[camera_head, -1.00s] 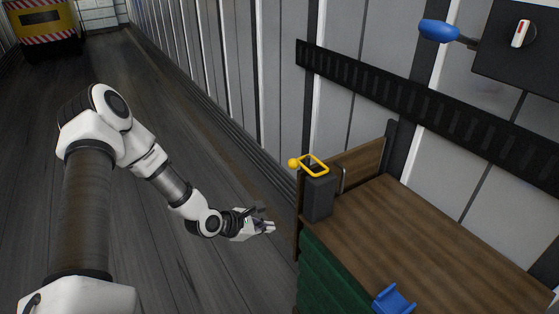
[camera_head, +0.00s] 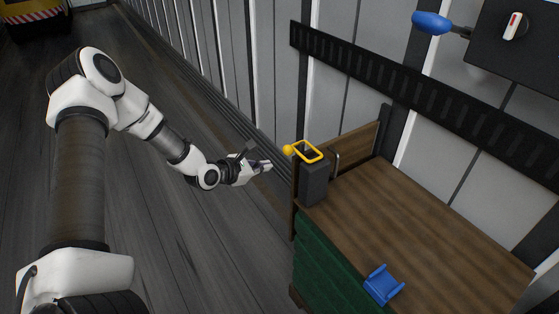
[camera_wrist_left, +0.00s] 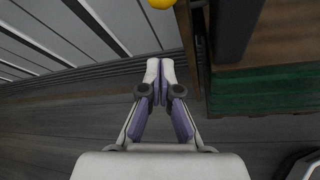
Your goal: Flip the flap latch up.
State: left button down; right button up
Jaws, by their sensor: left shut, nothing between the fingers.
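The flap latch is a yellow rectangular loop (camera_head: 308,152) with a round yellow knob (camera_head: 288,150) at its left end. It sits on top of a dark grey block (camera_head: 313,183) at the left end of a wooden bench. The knob also shows cut off at the top edge of the left wrist view (camera_wrist_left: 160,3). My left gripper (camera_head: 268,165) is shut and empty, a little left of the latch block and apart from it. In the left wrist view its fingertips (camera_wrist_left: 160,68) meet. My right gripper is not in view.
The wooden bench top (camera_head: 420,220) has a green front (camera_head: 335,265) and a blue bracket (camera_head: 382,285) near its front edge. A raised wooden board (camera_head: 355,150) stands behind the block. A blue-handled lever (camera_head: 432,23) is on the wall. The floor left of the bench is clear.

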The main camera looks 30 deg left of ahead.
pick_arm(q)
jog(key=w, duration=0.1)
jog(key=w+d+r+p, duration=0.1)
jog(key=w, duration=0.1)
jog(key=w+d+p, duration=0.1)
jog(key=shift+w+d+r, duration=0.2)
jog(key=shift+w+r, duration=0.05)
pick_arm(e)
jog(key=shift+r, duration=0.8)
pick_arm(q)
jog(key=shift+w+f, duration=0.1)
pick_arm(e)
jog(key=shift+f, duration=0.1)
